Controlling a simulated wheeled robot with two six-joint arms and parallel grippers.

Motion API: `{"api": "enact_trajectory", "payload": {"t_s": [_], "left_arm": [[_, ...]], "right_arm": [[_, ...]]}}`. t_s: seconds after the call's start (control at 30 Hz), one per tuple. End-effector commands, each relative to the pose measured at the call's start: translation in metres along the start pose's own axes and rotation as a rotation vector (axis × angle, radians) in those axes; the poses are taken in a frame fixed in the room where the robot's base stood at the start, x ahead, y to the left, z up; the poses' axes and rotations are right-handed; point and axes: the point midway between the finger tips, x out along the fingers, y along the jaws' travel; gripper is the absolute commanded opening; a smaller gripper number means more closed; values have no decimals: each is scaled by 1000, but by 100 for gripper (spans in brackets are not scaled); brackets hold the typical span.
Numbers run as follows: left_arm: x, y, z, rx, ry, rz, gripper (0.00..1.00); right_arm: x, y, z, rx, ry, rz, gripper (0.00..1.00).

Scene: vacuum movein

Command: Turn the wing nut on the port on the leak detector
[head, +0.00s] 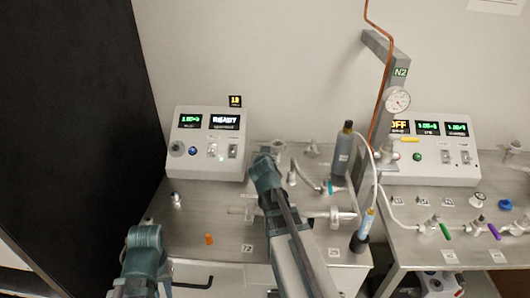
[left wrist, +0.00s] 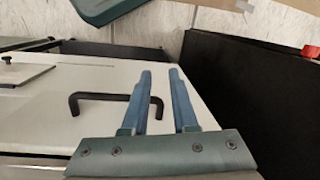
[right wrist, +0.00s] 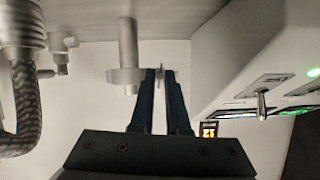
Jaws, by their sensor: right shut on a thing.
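In the head view my right wrist hides the nut and most of the port. My left gripper (left wrist: 161,78) is open and empty, over the bench's front side with a black handle (left wrist: 100,98) beyond.
An orange cap (head: 208,239) and a small metal fitting (head: 176,200) are on the left bench. Hoses, a dark bottle (head: 343,142) and a spray bottle (head: 362,230) stand to the right of my right arm. A toggle switch (right wrist: 262,103) on the panel is near my right gripper.

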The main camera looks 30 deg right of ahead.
Motion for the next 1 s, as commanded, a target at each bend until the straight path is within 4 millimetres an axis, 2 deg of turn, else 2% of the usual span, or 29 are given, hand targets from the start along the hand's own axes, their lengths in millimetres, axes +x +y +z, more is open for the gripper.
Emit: {"api": "enact_trajectory", "payload": {"t_s": [0.37, 0.4, 0.53, 0.83, 1.0], "left_arm": [[0, 0, 0, 0, 0, 0, 27], [0, 0, 0, 0, 0, 0, 27], [0, 0, 0, 0, 0, 0, 27], [0, 0, 0, 0, 0, 0, 27], [3, 0, 0, 0, 0, 0, 27]], "right_arm": [[0, 0, 0, -3, -1, 1, 0], [0, 0, 0, -3, -1, 1, 21], [0, 0, 0, -2, -1, 1, 42], [0, 1, 0, 7, 0, -2, 42], [0, 3, 1, 89, 0, -34, 42]]}}
